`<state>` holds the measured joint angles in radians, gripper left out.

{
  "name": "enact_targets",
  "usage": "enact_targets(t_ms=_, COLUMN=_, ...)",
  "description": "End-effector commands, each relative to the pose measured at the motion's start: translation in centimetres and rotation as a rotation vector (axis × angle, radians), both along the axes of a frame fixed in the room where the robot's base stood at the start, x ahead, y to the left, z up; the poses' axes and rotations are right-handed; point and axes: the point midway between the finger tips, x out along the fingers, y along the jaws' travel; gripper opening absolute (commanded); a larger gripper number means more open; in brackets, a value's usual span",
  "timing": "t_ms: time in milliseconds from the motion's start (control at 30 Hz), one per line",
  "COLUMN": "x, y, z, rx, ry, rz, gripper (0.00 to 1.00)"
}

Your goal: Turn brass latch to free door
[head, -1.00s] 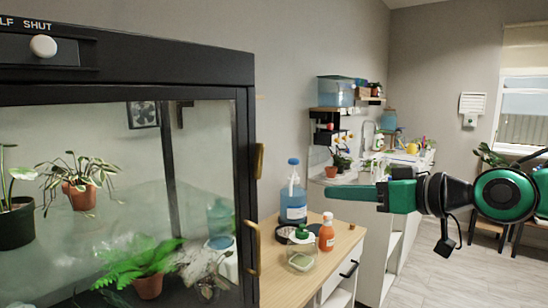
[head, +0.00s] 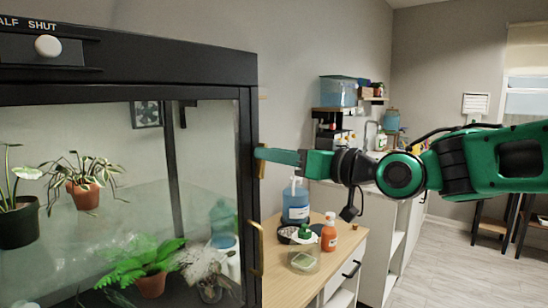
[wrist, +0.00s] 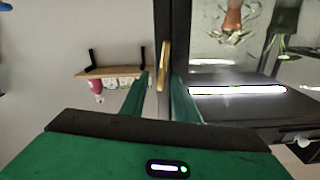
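The brass latch (head: 262,163) is a small upright bar on the right edge of the cabinet's black door frame (head: 247,190). In the wrist view the latch (wrist: 163,65) lies along the dark frame post. My gripper (head: 260,153) reaches in from the right, its fingertips at the latch's height and partly covering it. In the wrist view my gripper (wrist: 160,75) is open, with a green finger on each side of the latch and visible gaps. I cannot tell whether either finger touches it. The glass door looks closed.
A brass door handle (head: 256,248) sits below the latch. Potted plants stand behind the glass, including a fern (head: 148,262). A side table (head: 290,283) below my arm holds a blue bottle (head: 295,205) and an orange bottle (head: 329,235).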

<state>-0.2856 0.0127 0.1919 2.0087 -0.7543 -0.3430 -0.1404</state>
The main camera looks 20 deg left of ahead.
Motion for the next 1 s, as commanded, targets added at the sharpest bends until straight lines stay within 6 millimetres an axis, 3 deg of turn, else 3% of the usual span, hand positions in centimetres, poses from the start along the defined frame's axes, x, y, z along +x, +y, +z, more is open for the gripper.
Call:
enact_targets(t_ms=367, x=0.28, y=0.66, z=-0.03, rx=0.000, ry=0.000, rz=-0.001, gripper=0.28)
enact_targets(t_ms=400, x=0.28, y=0.65, z=-0.03, rx=0.000, ry=0.000, rz=-0.001, gripper=0.26)
enact_targets(t_ms=500, x=0.27, y=0.65, z=-0.03, rx=0.000, ry=0.000, rz=-0.001, gripper=0.02)
enact_targets(t_ms=533, x=0.28, y=0.64, z=-0.03, rx=-0.001, ry=0.000, rz=-0.001, gripper=0.00)
enact_targets(t_ms=733, x=0.32, y=0.59, z=-0.04, rx=-0.005, ry=-0.010, rz=-0.002, gripper=0.00)
enact_targets(t_ms=1000, x=0.08, y=0.67, z=-0.03, rx=-0.065, ry=-0.153, rz=-0.003, gripper=0.00)
